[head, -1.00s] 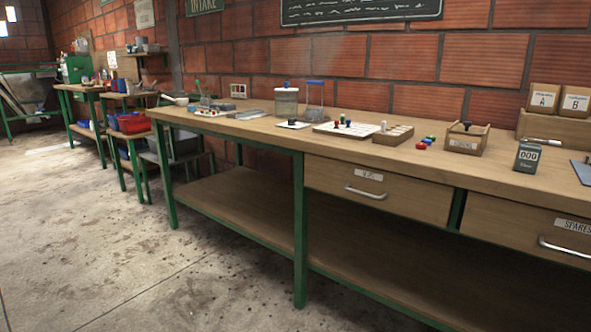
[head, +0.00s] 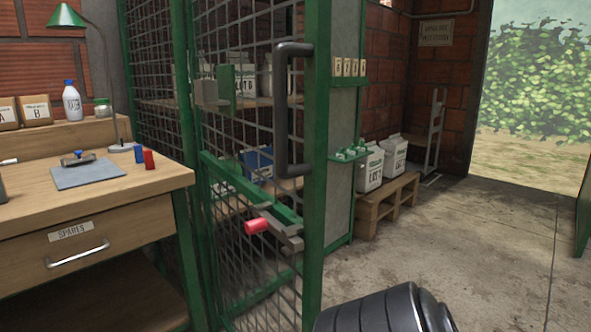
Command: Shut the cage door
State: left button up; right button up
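The cage door (head: 316,215) is a tall green-framed mesh panel in the middle of the head view. It carries a long black pull handle (head: 290,112) near its right upright. Below the handle is a grey latch bar with a red end (head: 257,226). The door is seen at an angle, and I cannot tell for sure whether it stands ajar or lies against its frame. Behind the mesh, the cage holds shelves with pale containers and a blue item (head: 258,162). Neither of my grippers is in view; a black part of my arm shows at the bottom.
The workbench (head: 130,188) with a spares drawer (head: 77,258) stands close on the left. The concrete floor (head: 470,250) on the right is clear, leading to an outdoor opening.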

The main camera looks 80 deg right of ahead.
aim_at(316, 50)
jog(key=z, duration=2.1)
jog(key=k, duration=0.5)
jog(key=u, duration=1.05)
jog(key=i, duration=0.8)
jog(key=z, duration=1.3)
